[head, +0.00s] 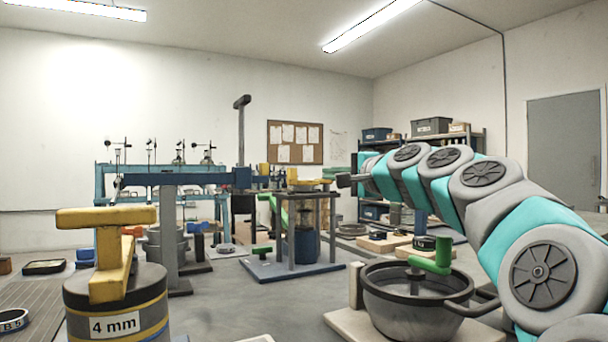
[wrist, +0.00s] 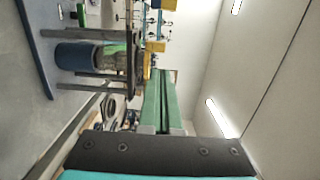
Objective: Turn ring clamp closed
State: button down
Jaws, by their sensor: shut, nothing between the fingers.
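I cannot tell for sure which fixture is the ring clamp. A drum (head: 115,310) marked "4 mm" with a thick yellow handle (head: 108,218) stands at front left. A blue drum (head: 301,246) with a green lever (head: 270,212) beside it stands under a small table in the middle; a blue drum also shows in the wrist view (wrist: 78,54). A pot-like vessel (head: 415,305) with a green handle (head: 432,258) stands at front right. My gripper (head: 345,181) is raised in mid-air, apart from these. In the wrist view its green fingers (wrist: 160,75) are together and empty.
A tall grey post with a blue crossbar (head: 180,179) stands left of centre. The small table (head: 308,193) sits on a blue base plate. Shelves with bins (head: 431,126) stand at the back right. Grey floor (head: 280,310) is clear between the front fixtures.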

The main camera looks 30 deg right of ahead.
aim_at(293, 173)
jog(key=w, duration=0.4)
jog(key=w+a+p, duration=0.1)
jog(key=w, duration=0.8)
jog(key=shift+w+a, duration=0.1)
jog(key=shift+a, duration=0.15)
